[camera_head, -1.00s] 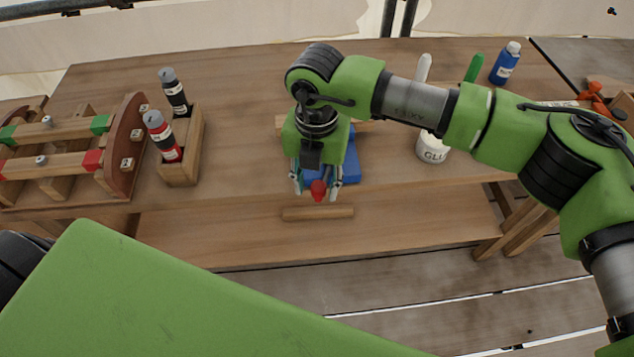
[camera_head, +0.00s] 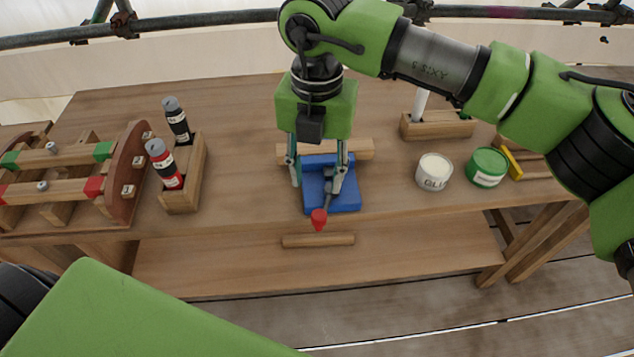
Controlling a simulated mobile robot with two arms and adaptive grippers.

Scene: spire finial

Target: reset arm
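My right gripper (camera_head: 317,183) hangs pointing down in the middle of the head view, its two fingers spread apart with nothing visible held between them. A wooden piece (camera_head: 358,150) lies behind the blue tool, partly hidden by the gripper. The gap between fingertips and tool is hard to judge. My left gripper is out of view.
A wooden holder (camera_head: 188,192) with a red-labelled bottle (camera_head: 164,164) and a black bottle (camera_head: 176,120) stands left, beside a wooden rack (camera_head: 125,180). A glue pot (camera_head: 434,172) and green tin (camera_head: 487,167) stand right.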

